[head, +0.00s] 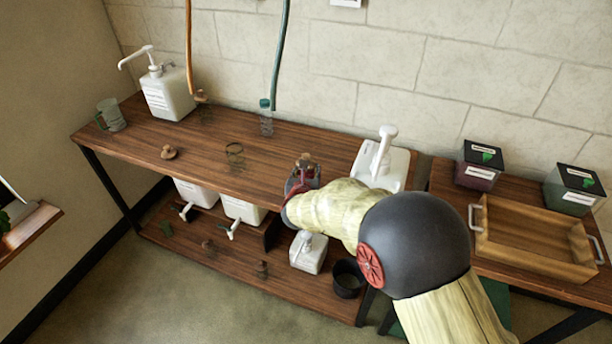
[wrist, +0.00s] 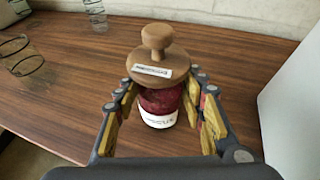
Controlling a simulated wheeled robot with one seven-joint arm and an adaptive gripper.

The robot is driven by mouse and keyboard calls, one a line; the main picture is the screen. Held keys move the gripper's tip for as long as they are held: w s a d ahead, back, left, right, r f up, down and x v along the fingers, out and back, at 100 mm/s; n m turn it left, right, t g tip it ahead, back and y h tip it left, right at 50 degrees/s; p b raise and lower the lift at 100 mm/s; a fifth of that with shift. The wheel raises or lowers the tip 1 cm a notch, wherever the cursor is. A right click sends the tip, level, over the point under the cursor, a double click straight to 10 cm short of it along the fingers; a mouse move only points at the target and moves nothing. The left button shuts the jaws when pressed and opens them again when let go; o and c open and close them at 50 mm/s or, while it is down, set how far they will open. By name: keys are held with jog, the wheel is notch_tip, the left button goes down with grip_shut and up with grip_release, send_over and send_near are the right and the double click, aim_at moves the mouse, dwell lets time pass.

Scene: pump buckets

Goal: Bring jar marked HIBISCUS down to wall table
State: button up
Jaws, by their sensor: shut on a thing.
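A jar with a round wooden knobbed lid (wrist: 153,60), dark red contents and a white label lower down sits between my fingers in the wrist view. The label is partly hidden; its visible letters seem to end in "CUS". My gripper (wrist: 160,95) is shut on this jar, with fingers on both sides below the lid. In the head view my gripper (head: 301,182) is over the front right part of the long wooden table (head: 200,152), and the jar's lid (head: 306,160) shows above it. I cannot tell whether the jar touches the tabletop.
A white pump bucket (head: 384,160) stands close right of my gripper, another (head: 167,92) at the far left. The right table (head: 452,225) holds a wooden tray (head: 535,238) and two dark-lidded containers (head: 478,165). A lower shelf (head: 230,260) holds white containers.

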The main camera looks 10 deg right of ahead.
jog(key=shift+w+r, duration=0.1)
jog(key=shift+r, duration=0.1)
jog(key=shift+f, duration=0.15)
jog(key=o, duration=1.4)
jog(key=shift+o, duration=0.4)
